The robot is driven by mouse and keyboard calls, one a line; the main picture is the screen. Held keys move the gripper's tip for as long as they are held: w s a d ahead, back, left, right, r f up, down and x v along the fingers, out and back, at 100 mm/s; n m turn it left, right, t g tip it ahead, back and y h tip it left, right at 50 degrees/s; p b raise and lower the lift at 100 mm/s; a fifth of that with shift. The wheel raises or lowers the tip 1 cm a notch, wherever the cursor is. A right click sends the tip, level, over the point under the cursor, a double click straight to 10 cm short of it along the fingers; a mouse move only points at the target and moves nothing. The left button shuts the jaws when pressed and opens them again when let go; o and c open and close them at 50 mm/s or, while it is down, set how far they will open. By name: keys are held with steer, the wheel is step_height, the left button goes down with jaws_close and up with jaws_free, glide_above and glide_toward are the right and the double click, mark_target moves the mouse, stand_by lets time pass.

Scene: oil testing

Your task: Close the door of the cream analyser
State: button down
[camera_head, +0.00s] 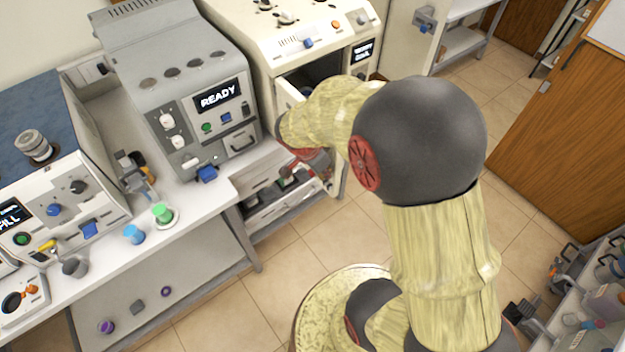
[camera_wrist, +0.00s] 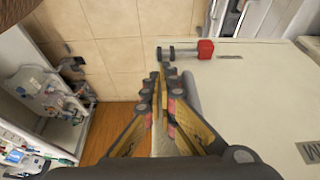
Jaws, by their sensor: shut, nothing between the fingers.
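The cream analyser (camera_head: 275,40) stands at the back centre in the head view, with a dark opening in its front. Its door stands open; my arm covers much of it in the head view. In the wrist view a broad cream panel (camera_wrist: 255,95), which looks like the door, fills the right side. A metal handle with a red end (camera_wrist: 205,49) is at its top. My gripper (camera_wrist: 163,72) is shut and empty, its fingertips beside the panel's left edge, just below the handle. I cannot tell whether they touch.
A grey analyser (camera_head: 185,90) reading READY stands left of the cream one. Green and blue cups (camera_head: 162,212) stand on the white bench. Tiled floor (camera_head: 320,240) is open in front. A wooden cabinet (camera_head: 555,110) and a shelf of bottles (camera_head: 590,300) stand at the right.

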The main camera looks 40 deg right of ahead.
steer(key=w+d+n+t+y+p, duration=0.15)
steer(key=w+d+n, duration=0.25)
steer(key=d, duration=0.7)
steer(key=w+d+n+t+h+p, duration=0.1)
steer(key=w+d+n+p, duration=0.2)
steer(key=d, duration=0.9)
steer(key=w+d+n+t+y+b, duration=0.1)
steer(key=w+d+n, duration=0.3)
steer(key=w, duration=0.6)
steer(key=w+d+n+y+b, duration=0.2)
steer(key=w+d+n, duration=0.2)
steer(key=w, duration=0.7)
steer(key=shift+w+d+t+b, duration=0.2)
steer(key=shift+d+t+b, duration=0.15)
steer(key=shift+d, duration=0.6)
steer(key=shift+w+r, duration=0.1)
steer(key=shift+r, duration=0.1)
